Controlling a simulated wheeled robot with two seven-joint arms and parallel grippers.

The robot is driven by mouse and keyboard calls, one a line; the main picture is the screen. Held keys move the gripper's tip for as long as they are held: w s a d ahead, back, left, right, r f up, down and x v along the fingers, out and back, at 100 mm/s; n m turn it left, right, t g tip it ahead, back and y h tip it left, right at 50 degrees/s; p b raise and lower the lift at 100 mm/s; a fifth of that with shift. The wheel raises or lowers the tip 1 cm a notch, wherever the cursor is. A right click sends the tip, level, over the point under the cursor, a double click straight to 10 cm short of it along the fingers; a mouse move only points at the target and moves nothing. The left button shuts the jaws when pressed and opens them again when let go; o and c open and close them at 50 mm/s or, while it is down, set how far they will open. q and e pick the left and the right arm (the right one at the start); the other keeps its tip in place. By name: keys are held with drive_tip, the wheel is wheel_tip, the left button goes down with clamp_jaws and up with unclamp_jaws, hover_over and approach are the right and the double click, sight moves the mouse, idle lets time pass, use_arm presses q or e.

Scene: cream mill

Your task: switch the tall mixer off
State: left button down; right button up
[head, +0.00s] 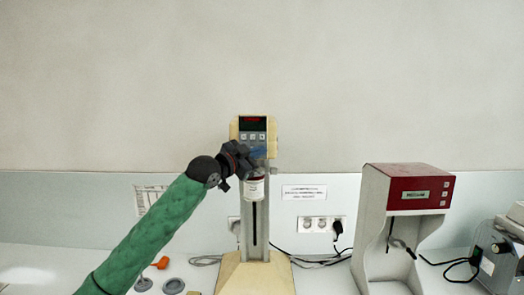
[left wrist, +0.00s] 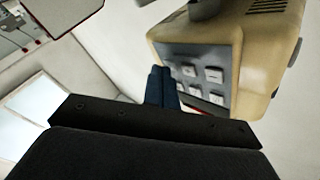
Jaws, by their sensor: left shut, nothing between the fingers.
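The tall mixer (head: 253,270) stands on the counter in the middle of the head view, with a cream base, a grey column and a cream head. Its control panel (head: 253,135) has a dark display with red digits and a few buttons below. The panel with its buttons (left wrist: 205,75) also shows close up in the left wrist view. My left gripper (head: 256,155) is shut and empty, just in front of the lower part of the panel. Its fingertips (left wrist: 160,72) are beside the buttons; I cannot tell whether they touch. My right gripper is out of view.
A red and grey machine (head: 408,190) stands to the right, with another grey device (head: 500,250) at the right edge. Wall sockets (head: 321,224) and black cables lie between. Small grey and orange items (head: 161,263) sit on the counter at left.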

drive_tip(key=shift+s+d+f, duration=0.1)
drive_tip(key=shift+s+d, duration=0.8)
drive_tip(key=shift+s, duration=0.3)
